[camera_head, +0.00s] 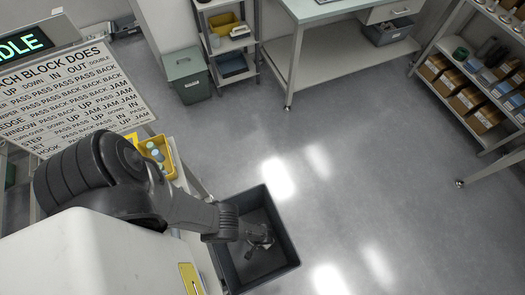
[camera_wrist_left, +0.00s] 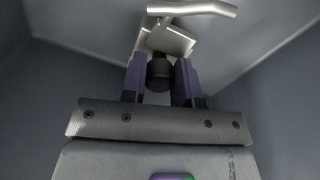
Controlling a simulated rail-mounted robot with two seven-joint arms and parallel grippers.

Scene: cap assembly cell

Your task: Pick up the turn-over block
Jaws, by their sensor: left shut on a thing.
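My left gripper (camera_head: 258,238) reaches down inside a dark grey open bin (camera_head: 289,232) in the head view. In the left wrist view its two purple-lined fingers (camera_wrist_left: 160,66) are shut on a metal piece (camera_wrist_left: 172,40), which I take to be the turn-over block. The piece has a dark round knob (camera_wrist_left: 160,75) between the fingers, a pale angular body and a bent bar (camera_wrist_left: 192,9) beyond it. Bin walls surround it; I cannot tell whether it touches the floor of the bin. My right gripper is not in view.
A yellow tray (camera_head: 170,166) with pale round parts stands left of the bin, near a sign board (camera_head: 86,90) listing blocks. A green bin (camera_head: 187,78), shelves (camera_head: 231,42) and a workbench (camera_head: 325,8) stand behind. The floor right of the bin is clear.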

